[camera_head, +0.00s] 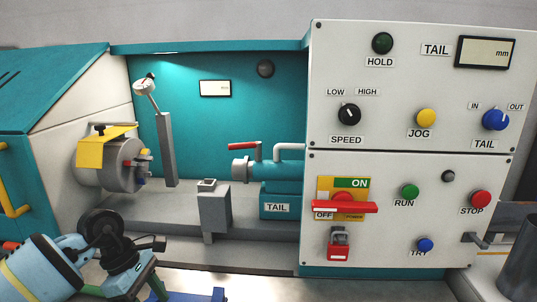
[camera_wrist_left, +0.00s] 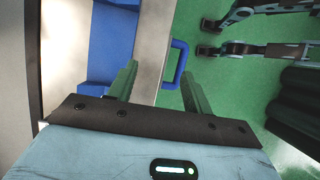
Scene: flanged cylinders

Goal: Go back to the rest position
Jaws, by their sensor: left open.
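My left arm comes in from the lower left in the head view. My left gripper (camera_head: 142,285) is low there, in front of the machine's bed, with its fingertips partly cut off by the bottom edge. My right gripper cannot be made out in either view.
A teal and white machine (camera_head: 215,120) with a control panel (camera_head: 410,135) stands ahead. A dark grey cylinder (camera_head: 520,265) is at the far right. A blue object (camera_head: 200,295) lies near the gripper. A blue handle (camera_wrist_left: 178,65) hangs over the green floor (camera_wrist_left: 235,85).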

